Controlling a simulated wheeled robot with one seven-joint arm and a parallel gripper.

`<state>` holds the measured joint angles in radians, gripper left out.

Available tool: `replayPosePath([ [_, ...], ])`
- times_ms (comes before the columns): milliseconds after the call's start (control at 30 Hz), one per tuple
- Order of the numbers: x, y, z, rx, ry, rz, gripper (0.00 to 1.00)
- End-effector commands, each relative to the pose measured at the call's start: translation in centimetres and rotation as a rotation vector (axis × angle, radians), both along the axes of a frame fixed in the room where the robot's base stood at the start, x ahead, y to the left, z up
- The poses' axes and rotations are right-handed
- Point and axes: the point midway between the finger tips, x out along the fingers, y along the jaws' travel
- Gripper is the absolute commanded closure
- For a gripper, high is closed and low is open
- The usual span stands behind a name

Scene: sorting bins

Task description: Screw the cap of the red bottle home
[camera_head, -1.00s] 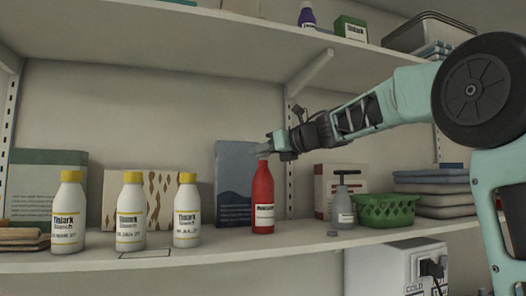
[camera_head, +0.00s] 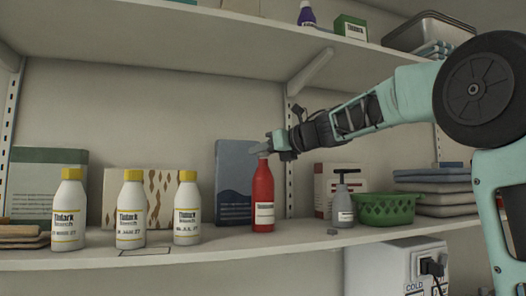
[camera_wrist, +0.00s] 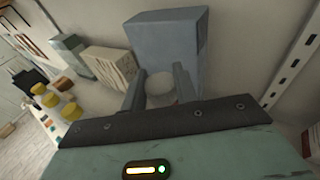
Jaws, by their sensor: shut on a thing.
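The red bottle (camera_head: 263,195) stands upright on the shelf with a white label low on its front. Its pale grey cap (camera_head: 263,154) sits at the top of the neck. My gripper (camera_head: 264,148) reaches in from the right, and its fingers are around the cap. In the wrist view the two fingers of my gripper (camera_wrist: 160,88) are on either side of the round pale cap (camera_wrist: 162,84), shut on it. I cannot tell how far down the cap sits on the thread.
White bottles with yellow caps (camera_head: 131,212) stand left on the shelf (camera_head: 210,252). A blue-grey box (camera_head: 233,170) is close behind the red bottle. Right of it are a grey pump bottle (camera_head: 342,205), a green basket (camera_head: 385,209) and a small grey piece (camera_head: 332,231).

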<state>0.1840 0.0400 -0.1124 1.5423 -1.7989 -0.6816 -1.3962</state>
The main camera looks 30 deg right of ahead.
Motion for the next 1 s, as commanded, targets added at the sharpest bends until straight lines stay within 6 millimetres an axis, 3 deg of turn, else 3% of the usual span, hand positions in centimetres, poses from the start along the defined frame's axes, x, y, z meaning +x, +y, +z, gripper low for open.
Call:
replayPosePath([
  [333,0.0,0.01,-1.07,0.0,0.0,0.0,0.95],
  [1000,0.01,0.02,-1.06,0.001,0.001,-0.019,0.95],
])
